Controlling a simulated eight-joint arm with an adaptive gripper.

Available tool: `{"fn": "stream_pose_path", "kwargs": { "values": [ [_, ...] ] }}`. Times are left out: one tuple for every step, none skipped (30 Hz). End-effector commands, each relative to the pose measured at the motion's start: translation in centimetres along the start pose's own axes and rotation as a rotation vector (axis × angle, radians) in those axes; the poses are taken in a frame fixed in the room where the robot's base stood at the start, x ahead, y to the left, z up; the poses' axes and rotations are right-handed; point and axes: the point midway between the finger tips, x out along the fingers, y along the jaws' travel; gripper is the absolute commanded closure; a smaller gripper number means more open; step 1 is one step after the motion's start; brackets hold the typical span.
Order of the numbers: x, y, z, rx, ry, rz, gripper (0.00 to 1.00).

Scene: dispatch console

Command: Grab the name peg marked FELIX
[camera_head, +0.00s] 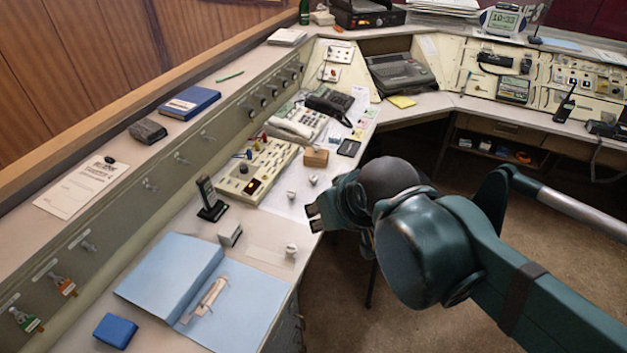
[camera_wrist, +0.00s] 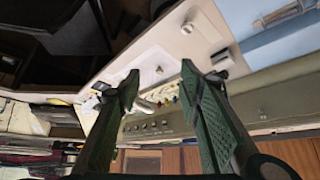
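My gripper (camera_head: 313,218) is over the front edge of the desk, right of the white pieces. In the wrist view its two fingers (camera_wrist: 162,85) stand apart with nothing between them. Small white peg-like pieces stand on the desk: one near the folder (camera_head: 291,252), one further back (camera_head: 291,196), and one near the wooden block (camera_head: 313,180). Two such pieces also show in the wrist view (camera_wrist: 187,28) (camera_wrist: 159,70), beyond the fingertips. No FELIX marking is readable, so I cannot tell which piece bears it.
A blue folder (camera_head: 168,275) lies open at the front left. A handset in a stand (camera_head: 210,202), a grey block (camera_head: 230,234) and a cream keypad panel (camera_head: 256,172) stand nearby. Green (camera_head: 25,319) and orange (camera_head: 63,286) tags hang on the ledge face. Open floor lies right of the desk.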

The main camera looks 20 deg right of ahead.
Motion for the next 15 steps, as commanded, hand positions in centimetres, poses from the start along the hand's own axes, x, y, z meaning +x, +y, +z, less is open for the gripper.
{"fn": "stream_pose_path", "kwargs": {
  "values": [
    [0.0, 0.0, 0.0, -0.001, 0.000, 0.000, 0.64],
    [0.0, 0.0, -0.1, -0.003, -0.001, 0.000, 0.64],
    [0.0, 0.0, -0.1, -0.006, -0.002, 0.001, 0.64],
    [0.0, 0.0, -0.2, -0.009, -0.003, 0.001, 0.64],
    [0.0, 0.0, -0.3, -0.013, -0.005, 0.002, 0.64],
    [0.0, 0.1, -0.4, -0.020, -0.007, 0.003, 0.64],
    [0.1, 0.1, -0.6, -0.027, -0.009, 0.004, 0.64],
    [0.1, 0.1, -0.8, -0.034, -0.012, 0.005, 0.64],
    [0.1, 0.1, -1.1, -0.048, -0.016, 0.007, 0.64],
    [0.2, 0.2, -1.3, -0.058, -0.020, 0.008, 0.64],
    [0.2, 0.2, -1.5, -0.070, -0.024, 0.010, 0.64],
    [0.3, 0.3, -1.8, -0.088, -0.031, 0.012, 0.64],
    [0.3, 0.3, -2.1, -0.102, -0.036, 0.014, 0.64],
    [0.4, 0.4, -2.4, -0.117, -0.042, 0.016, 0.64],
    [0.5, 0.5, -2.9, -0.140, -0.049, 0.019, 0.64]
  ]
}}
